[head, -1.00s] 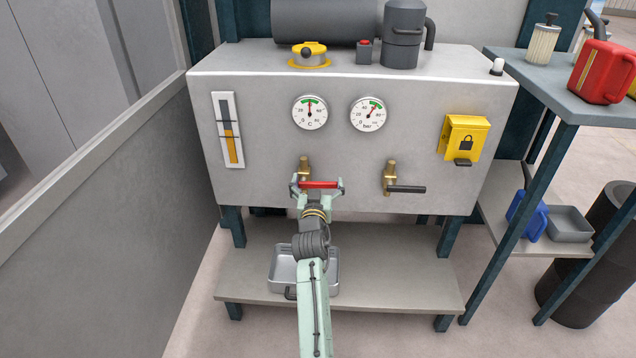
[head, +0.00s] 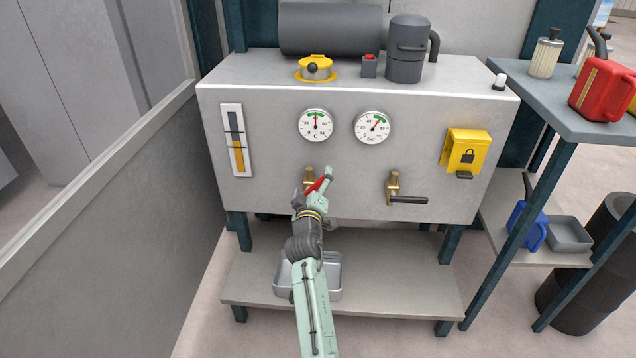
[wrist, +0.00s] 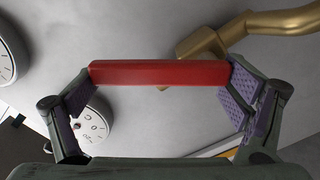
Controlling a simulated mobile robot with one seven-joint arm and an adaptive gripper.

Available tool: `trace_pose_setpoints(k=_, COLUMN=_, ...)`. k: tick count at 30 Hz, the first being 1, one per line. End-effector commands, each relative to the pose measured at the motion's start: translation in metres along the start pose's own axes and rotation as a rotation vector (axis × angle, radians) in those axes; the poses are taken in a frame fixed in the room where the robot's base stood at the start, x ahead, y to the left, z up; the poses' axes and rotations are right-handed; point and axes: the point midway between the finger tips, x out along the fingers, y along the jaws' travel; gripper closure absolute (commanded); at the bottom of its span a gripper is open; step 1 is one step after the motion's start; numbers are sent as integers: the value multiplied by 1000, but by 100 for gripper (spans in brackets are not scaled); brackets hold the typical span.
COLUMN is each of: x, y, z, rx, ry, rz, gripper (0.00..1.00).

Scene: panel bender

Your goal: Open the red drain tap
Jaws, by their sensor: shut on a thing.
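The red drain tap's brass body (head: 309,175) is on the front of the grey tank, below the left gauge. Its red handle (head: 319,186) is slanted, with its right end up. My gripper (head: 313,187) is shut on the red handle, one finger at each end of the bar. In the wrist view the red handle (wrist: 160,73) spans between the purple finger pads, and the brass body (wrist: 205,42) shows behind it at the upper right. Part of the tap is hidden by my gripper in the head view.
A second brass tap with a black handle (head: 408,199) is to the right, apart from my gripper. A metal tray (head: 330,290) stands on the lower shelf (head: 400,275) below. Two gauges, a yellow lock box (head: 466,150) and a level glass (head: 235,140) are on the tank front.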

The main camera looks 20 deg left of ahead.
Motion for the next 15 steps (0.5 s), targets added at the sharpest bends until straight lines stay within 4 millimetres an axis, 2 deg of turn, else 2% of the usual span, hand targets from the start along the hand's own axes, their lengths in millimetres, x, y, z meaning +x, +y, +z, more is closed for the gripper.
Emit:
trace_pose_setpoints(k=4, x=1, y=3, z=-9, rx=-140, ry=2, rz=4, gripper=57)
trace_pose_setpoints(k=15, x=1, y=-5, z=-21, rx=-463, ry=3, rz=5, gripper=57)
